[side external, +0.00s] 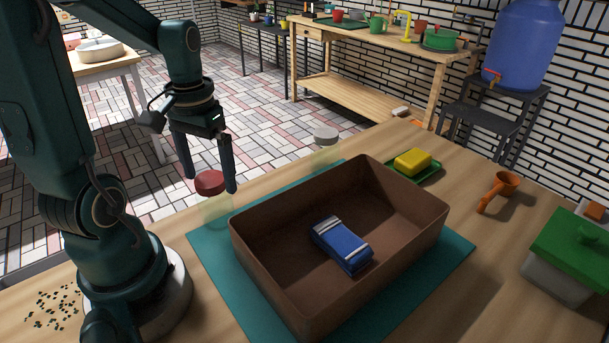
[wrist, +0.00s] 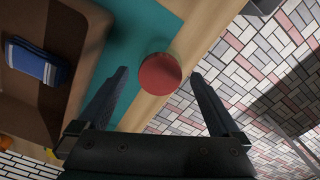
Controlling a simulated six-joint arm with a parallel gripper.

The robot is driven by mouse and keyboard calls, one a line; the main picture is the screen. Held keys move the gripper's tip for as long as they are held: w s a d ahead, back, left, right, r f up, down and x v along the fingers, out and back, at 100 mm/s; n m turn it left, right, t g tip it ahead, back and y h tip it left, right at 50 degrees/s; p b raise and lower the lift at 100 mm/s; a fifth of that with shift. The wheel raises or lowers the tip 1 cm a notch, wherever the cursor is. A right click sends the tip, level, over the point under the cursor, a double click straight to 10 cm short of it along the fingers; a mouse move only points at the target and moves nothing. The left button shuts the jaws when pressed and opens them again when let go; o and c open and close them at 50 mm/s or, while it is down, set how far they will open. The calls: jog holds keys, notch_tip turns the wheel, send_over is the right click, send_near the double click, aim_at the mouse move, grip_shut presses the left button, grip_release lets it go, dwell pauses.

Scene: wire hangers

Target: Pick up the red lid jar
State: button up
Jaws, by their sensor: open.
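The red lid jar (side external: 210,183) stands at the table's far edge, left of the brown box; its body is clear and faint, its lid red. In the wrist view the red lid (wrist: 160,74) shows from above, between and a little beyond the two fingertips. My gripper (side external: 210,186) is open and points down, with one finger on each side of the lid in the side view. It also shows open in the wrist view (wrist: 160,74). Nothing is held. I cannot tell whether a finger touches the jar.
A brown box (side external: 400,187) on a teal mat (side external: 213,262) holds a blue and white packet (side external: 341,246). A white lid jar (side external: 325,136) stands farther along the edge. A yellow block (side external: 412,161) on a green tray, an orange scoop (side external: 497,190) and a green-lidded container (side external: 572,255) are at right.

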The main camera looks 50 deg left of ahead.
aim_at(214, 196)
jog(key=shift+f, duration=3.1)
jog(key=c, duration=1.4)
jog(key=shift+r, duration=0.15)
